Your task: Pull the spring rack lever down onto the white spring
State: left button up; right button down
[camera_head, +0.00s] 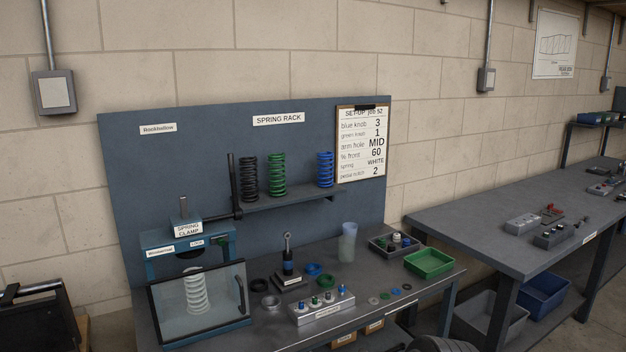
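The white spring (197,292) stands upright in the spring clamp (187,233) at the left of the bench, behind a clear framed guard (172,306). A black lever (232,178) stands nearly upright at the left end of the spring rack shelf (290,198), with its pivot end by the clamp's right side. It is above and to the right of the white spring, apart from it. Black (249,178), green (278,174) and blue (325,170) springs stand on the shelf, with a gap between green and blue. Neither of my grippers shows.
The bench holds a knob box (321,306), a small upright lever unit (288,265), loose rings, a translucent cylinder (347,243), a parts tray (396,242) and a green bin (429,263). A job card (361,143) hangs on the panel. Another bench (480,230) stands at right.

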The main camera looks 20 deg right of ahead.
aim_at(237, 214)
jog(key=i+l+u, duration=0.2)
jog(key=l, duration=1.7)
jog(key=l+u, duration=0.2)
jog(key=l, duration=1.7)
